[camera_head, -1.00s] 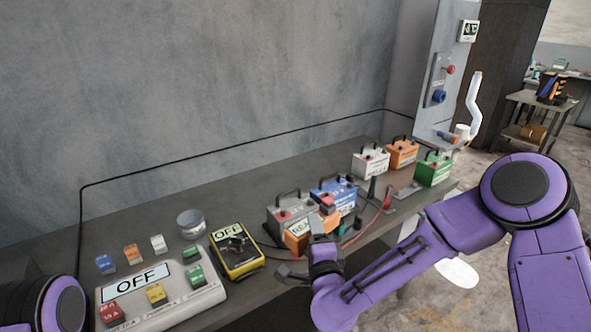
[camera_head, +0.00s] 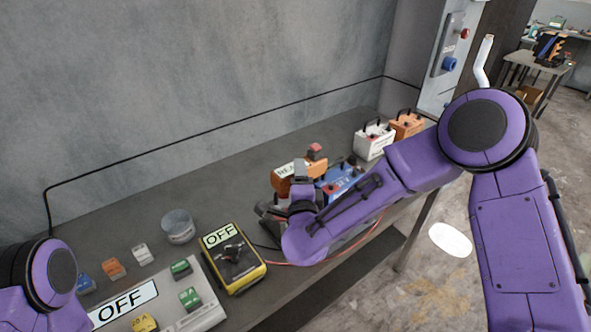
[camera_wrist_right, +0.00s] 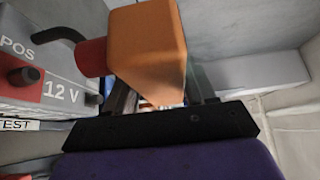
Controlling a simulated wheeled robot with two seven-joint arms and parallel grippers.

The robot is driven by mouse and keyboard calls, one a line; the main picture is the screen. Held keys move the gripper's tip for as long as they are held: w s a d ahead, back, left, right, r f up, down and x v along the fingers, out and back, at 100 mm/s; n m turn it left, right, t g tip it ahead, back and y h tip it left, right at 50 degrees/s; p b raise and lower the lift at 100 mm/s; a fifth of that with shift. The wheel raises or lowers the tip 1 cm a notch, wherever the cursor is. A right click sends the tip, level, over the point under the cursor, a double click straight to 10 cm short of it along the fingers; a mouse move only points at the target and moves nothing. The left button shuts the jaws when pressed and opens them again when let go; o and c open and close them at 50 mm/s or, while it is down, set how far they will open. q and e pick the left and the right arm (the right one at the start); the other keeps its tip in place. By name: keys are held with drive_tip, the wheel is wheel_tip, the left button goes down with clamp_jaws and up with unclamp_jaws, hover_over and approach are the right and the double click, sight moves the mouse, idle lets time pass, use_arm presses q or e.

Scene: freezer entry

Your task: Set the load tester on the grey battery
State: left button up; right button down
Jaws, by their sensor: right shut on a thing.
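The load tester is an orange box with a pale label reading "REA" (camera_head: 287,170), its rest cut off by my gripper. My right gripper (camera_head: 301,172) is shut on it and holds it up over the battery row. In the right wrist view the orange box (camera_wrist_right: 150,50) sits between the fingers, with a red piece at its left. The grey battery (camera_wrist_right: 55,68), marked "POS" and "12 V", stands close at the left there. In the head view my arm and gripper mostly hide it. Whether tester and battery touch cannot be told. My left gripper is out of view.
A blue battery (camera_head: 345,181) is just right of the tester, partly behind my arm. White (camera_head: 374,141) and orange (camera_head: 407,123) batteries stand farther back. A yellow "OFF" device (camera_head: 236,262), a clear jar (camera_head: 178,227) and a panel with coloured blocks (camera_head: 207,303) are at the left.

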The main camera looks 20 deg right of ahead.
drive_tip(key=shift+s+r, duration=0.25)
drive_tip(key=shift+s, duration=0.1)
drive_tip(key=shift+s+a, duration=0.1)
drive_tip(key=shift+a, duration=0.05)
drive_tip(key=shift+a+f+b, duration=0.15)
drive_tip(key=shift+f+b, duration=0.35)
drive_tip(key=shift+w+f+b, duration=0.2)
drive_tip(key=shift+f+b, duration=0.6)
drive_tip(key=shift+f, duration=0.05)
drive_tip(key=shift+s+f+b, duration=0.1)
drive_tip(key=shift+f+b, duration=0.5)
drive_tip(key=shift+f, duration=0.05)
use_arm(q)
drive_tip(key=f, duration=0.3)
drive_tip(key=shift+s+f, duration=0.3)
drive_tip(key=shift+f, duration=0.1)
use_arm(e)
drive_tip(key=shift+f, duration=0.1)
use_arm(q)
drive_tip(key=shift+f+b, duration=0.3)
drive_tip(key=shift+b, duration=0.05)
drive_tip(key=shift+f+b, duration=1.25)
drive_tip(key=shift+b, duration=0.05)
use_arm(e)
drive_tip(key=shift+f, duration=1.3)
